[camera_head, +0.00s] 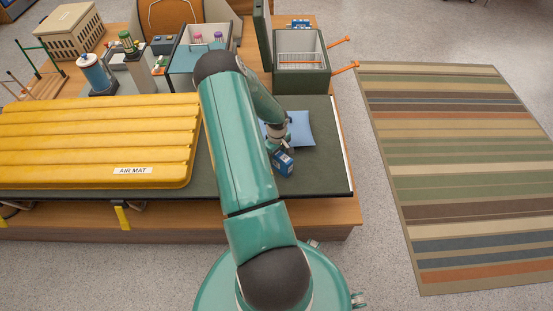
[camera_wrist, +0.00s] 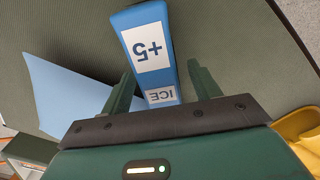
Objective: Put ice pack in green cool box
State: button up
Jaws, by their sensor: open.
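The ice pack (camera_head: 284,163) is a small blue block on the dark green mat, near the mat's front right. In the wrist view the ice pack (camera_wrist: 147,42) shows white labels reading "+5" and "ICE". My gripper (camera_head: 278,146) is at the ice pack, pointing down. In the wrist view my open gripper (camera_wrist: 161,70) has one green finger on each side of the pack's near end, with small gaps visible. The green cool box (camera_head: 302,78) stands behind the mat at the back right. Its lid is raised at its left, and a white wire rack shows inside.
A light blue sheet (camera_head: 301,128) lies beside the ice pack, also in the wrist view (camera_wrist: 75,100). A yellow air mat (camera_head: 90,142) covers the left. Orange handles (camera_head: 345,68) stick out right of the cool box. A grey bin (camera_head: 207,38) stands left of it.

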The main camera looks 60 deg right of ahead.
jog(key=shift+f, duration=0.6)
grip_shut()
